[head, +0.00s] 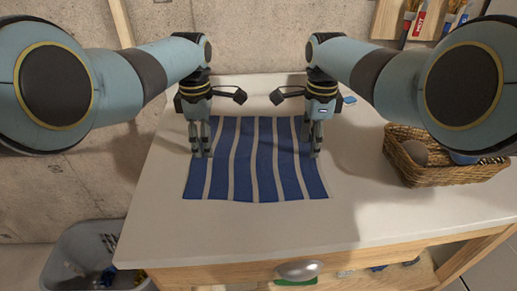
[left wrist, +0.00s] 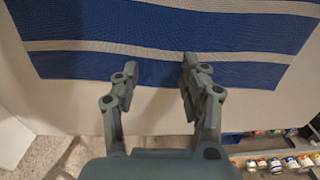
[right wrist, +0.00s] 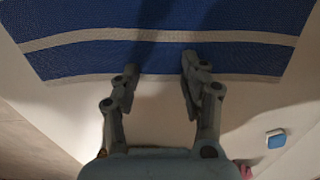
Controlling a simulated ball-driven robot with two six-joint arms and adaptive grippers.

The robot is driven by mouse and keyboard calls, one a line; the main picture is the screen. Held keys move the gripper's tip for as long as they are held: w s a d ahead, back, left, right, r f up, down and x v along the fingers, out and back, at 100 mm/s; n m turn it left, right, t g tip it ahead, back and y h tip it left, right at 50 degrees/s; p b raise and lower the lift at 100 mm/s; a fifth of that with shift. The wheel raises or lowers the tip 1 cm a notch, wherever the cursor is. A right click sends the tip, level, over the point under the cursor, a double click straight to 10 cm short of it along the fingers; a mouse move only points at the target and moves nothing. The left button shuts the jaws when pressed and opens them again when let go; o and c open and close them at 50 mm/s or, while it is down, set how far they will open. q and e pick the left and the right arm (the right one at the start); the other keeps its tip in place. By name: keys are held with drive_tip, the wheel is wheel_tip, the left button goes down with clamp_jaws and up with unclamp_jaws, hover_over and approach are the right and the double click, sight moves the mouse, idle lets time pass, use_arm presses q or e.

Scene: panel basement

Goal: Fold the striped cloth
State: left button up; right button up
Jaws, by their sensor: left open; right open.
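The striped cloth (head: 255,175), blue with pale stripes, lies spread out flat on the white table. My left gripper (head: 202,153) is open over the cloth's left edge, fingers pointing down. In the left wrist view its fingertips (left wrist: 158,68) overlap the blue band at the edge of the cloth (left wrist: 165,35). My right gripper (head: 316,152) is open over the cloth's right edge. In the right wrist view its fingertips (right wrist: 160,65) are at the edge of the cloth (right wrist: 150,55). I cannot tell whether either gripper touches the cloth.
A wicker basket (head: 455,174) with a grey ball (head: 415,152) and a blue item stands at the table's right. A small blue object (head: 349,100) lies behind my right gripper. The white table (head: 260,228) is clear in front of the cloth. A grey bin (head: 88,255) stands on the floor at left.

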use_arm(q)
drive_tip(key=shift+s, duration=0.1)
clamp_jaws()
use_arm(e)
drive_tip(key=shift+s+f, duration=0.15)
drive_tip(key=shift+f, duration=0.1)
clamp_jaws()
use_arm(q)
drive_tip(key=shift+f, duration=0.1)
use_arm(e)
drive_tip(key=shift+s+f, duration=0.1)
drive_tip(key=shift+s, duration=0.05)
